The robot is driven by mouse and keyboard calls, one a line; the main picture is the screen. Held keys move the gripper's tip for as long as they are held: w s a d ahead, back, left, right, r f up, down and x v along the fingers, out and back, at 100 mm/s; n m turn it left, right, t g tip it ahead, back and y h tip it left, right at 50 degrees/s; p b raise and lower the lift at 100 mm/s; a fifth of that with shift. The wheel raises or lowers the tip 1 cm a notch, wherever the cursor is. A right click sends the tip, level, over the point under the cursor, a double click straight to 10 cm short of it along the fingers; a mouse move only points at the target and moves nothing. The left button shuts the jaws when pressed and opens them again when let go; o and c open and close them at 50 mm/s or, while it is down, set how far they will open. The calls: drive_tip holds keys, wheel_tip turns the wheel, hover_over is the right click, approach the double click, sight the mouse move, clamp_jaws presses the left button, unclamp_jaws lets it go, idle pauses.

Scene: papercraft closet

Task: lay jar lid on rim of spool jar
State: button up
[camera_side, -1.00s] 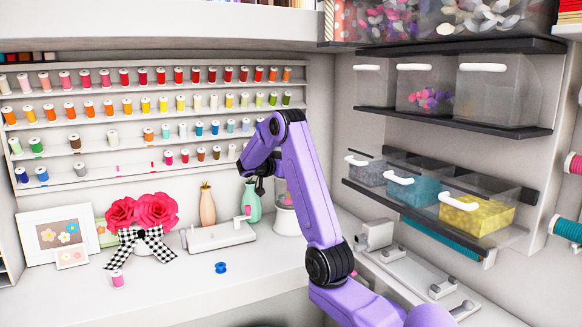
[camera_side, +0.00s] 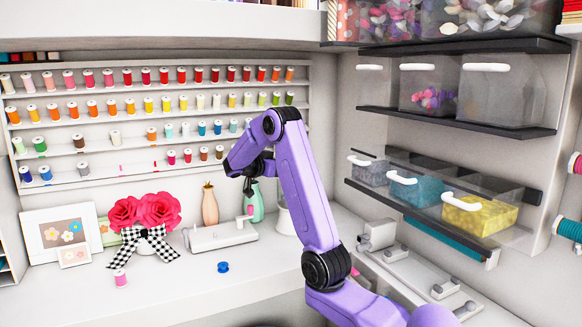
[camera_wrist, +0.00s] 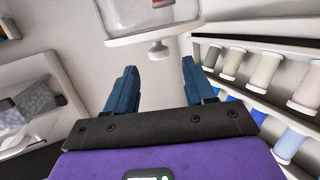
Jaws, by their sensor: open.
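The spool jar, clear with coloured things inside, shows upside down at the top of the wrist view (camera_wrist: 150,8). In the side view only part of its pale lower body (camera_side: 284,222) shows behind my arm. The white jar lid (camera_wrist: 135,38), with a round knob, lies across the jar's rim in the wrist view; I cannot tell how exactly it is centred. My gripper (camera_wrist: 155,78) is open, with nothing between its blue fingers, and stands apart from the knob. In the side view my gripper (camera_side: 250,188) is raised above the desk, left of the jar.
Spool shelves (camera_side: 150,105) line the back wall. A blue spool (camera_side: 223,267) and a pink spool (camera_side: 120,279) stand on the open front desk.

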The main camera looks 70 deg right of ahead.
drive_tip(key=w+a+r+n+t+y, duration=0.25)
drive_tip(key=w+a+n+t, duration=0.75)
drive_tip(key=w+a+t, duration=0.75)
drive_tip(key=w+a+f+n+t+y, duration=0.1)
drive_tip(key=a+n+y, duration=0.45)
drive_tip(key=a, duration=0.75)
drive_tip(key=w+a+f+n+t+y, duration=0.15)
drive_tip(key=a+n+y, duration=0.35)
drive_tip(key=a, duration=0.8)
drive_tip(key=s+a+f+n+g+y, duration=0.3)
drive_tip(key=s+a+n+g+y, duration=0.1)
drive_tip(key=s+a, duration=0.4)
drive_tip(key=s+a+f+n+g+y, duration=0.3)
drive_tip(key=s+a+n+g+y, duration=0.1)
drive_tip(key=s+a, duration=0.4)
drive_tip(key=s+d+f+n+g+h, duration=0.2)
drive_tip(key=s+d, duration=0.1)
drive_tip(key=s, duration=0.4)
drive_tip(key=s+d+f+n+g+h, duration=0.2)
drive_tip(key=s+d, duration=0.2)
drive_tip(key=s, duration=0.4)
drive_tip(key=s+d+f+n+g+h, duration=0.1)
drive_tip(key=s+d+f+n+h, duration=0.1)
drive_tip(key=s, duration=0.6)
drive_tip(key=shift+d+f+n+g, duration=0.15)
drive_tip(key=shift+d+n+g, duration=0.3)
drive_tip(key=shift+d, duration=0.35)
